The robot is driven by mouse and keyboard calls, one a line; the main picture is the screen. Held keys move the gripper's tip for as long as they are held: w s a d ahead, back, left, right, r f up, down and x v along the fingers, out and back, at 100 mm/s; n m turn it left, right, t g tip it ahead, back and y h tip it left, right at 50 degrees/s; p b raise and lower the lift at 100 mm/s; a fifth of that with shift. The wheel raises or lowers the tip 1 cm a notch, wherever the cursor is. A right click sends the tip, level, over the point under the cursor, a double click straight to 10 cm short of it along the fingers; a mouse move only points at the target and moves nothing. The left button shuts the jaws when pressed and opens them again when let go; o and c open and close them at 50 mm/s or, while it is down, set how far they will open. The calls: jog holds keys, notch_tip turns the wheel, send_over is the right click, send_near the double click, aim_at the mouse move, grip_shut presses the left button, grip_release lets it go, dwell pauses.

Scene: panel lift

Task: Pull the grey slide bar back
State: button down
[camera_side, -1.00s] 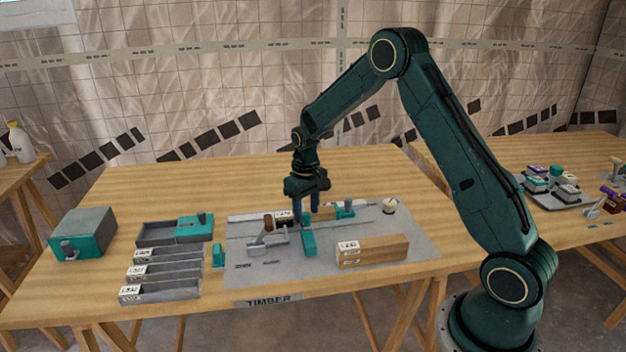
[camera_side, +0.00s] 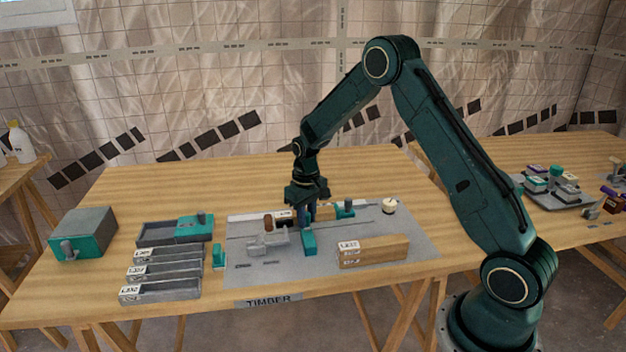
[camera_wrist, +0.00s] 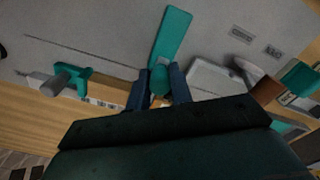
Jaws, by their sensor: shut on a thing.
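My gripper (camera_side: 306,217) is low over the grey plate, fingers pointing down. In the wrist view my gripper (camera_wrist: 164,88) is shut on an upright teal knob (camera_wrist: 158,76) at the near end of a flat teal bar (camera_wrist: 172,35). The teal bar also shows in the side view (camera_side: 309,244); its far end is hidden behind my gripper. A pale grey piece (camera_side: 264,243) sits just left of it; in the wrist view this grey piece (camera_wrist: 215,80) is right of the fingers. I cannot tell for certain which part is the grey slide bar.
A wooden block (camera_side: 374,251) with a white label lies on the plate's right. A brown handle (camera_side: 269,222) stands close left of my gripper. Several labelled grey trays (camera_side: 160,292) and a teal-and-grey box (camera_side: 83,235) are at left. The table's back right is free.

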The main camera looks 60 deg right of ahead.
jog(key=shift+a, duration=0.1)
jog(key=shift+s+a, duration=2.75)
jog(key=c, duration=1.3)
grip_release()
jog(key=shift+o, duration=0.2)
jog(key=shift+r, duration=0.15)
jog(key=shift+r, duration=0.6)
notch_tip(320, 180, up, 12)
jog(key=shift+r, duration=0.2)
